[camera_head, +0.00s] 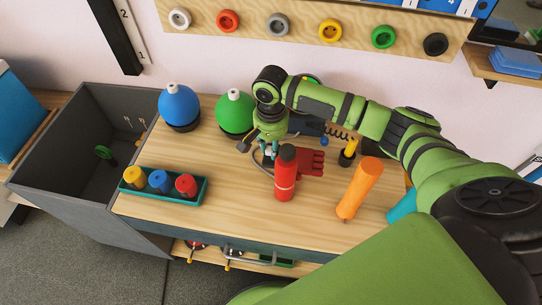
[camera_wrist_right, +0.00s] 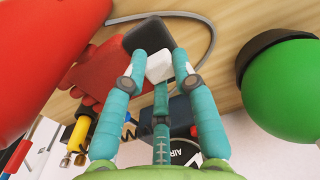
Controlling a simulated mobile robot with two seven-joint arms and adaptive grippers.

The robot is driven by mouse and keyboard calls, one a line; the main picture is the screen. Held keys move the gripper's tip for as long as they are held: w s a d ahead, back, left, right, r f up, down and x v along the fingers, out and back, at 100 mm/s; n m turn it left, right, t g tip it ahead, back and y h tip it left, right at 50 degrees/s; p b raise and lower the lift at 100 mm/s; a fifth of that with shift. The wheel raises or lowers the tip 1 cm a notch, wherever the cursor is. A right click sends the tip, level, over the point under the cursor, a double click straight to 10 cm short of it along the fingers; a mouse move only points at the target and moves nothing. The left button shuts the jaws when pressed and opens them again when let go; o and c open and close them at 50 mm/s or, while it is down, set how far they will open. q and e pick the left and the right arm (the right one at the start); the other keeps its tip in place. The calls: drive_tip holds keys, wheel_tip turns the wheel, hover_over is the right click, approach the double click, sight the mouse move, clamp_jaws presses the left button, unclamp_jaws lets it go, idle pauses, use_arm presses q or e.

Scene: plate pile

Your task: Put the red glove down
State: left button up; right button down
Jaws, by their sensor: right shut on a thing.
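The red glove (camera_head: 312,163) shows in the head view behind the red bottle (camera_head: 286,175), low over or on the wooden table top; I cannot tell whether it touches the wood. In the right wrist view the red glove (camera_wrist_right: 97,72) spreads to the left from a dark cuff-like end between the teal fingers. My right gripper (camera_head: 269,158) points down and is shut on the glove's cuff end. It also shows in the right wrist view (camera_wrist_right: 159,65). The bottle hides part of the glove in the head view. My left gripper is not in view.
Green (camera_head: 235,113) and blue (camera_head: 179,106) round flasks stand at the back left. A teal tray (camera_head: 153,194) with several coloured pots is at the front left. An orange cylinder (camera_head: 360,188) and a yellow-handled tool (camera_head: 348,153) stand at the right. Bare wood (camera_head: 235,182) lies left of the bottle.

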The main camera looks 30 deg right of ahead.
drive_tip(key=shift+f, duration=2.35)
drive_tip(key=shift+f, duration=0.1)
drive_tip(key=c, duration=1)
unclamp_jaws()
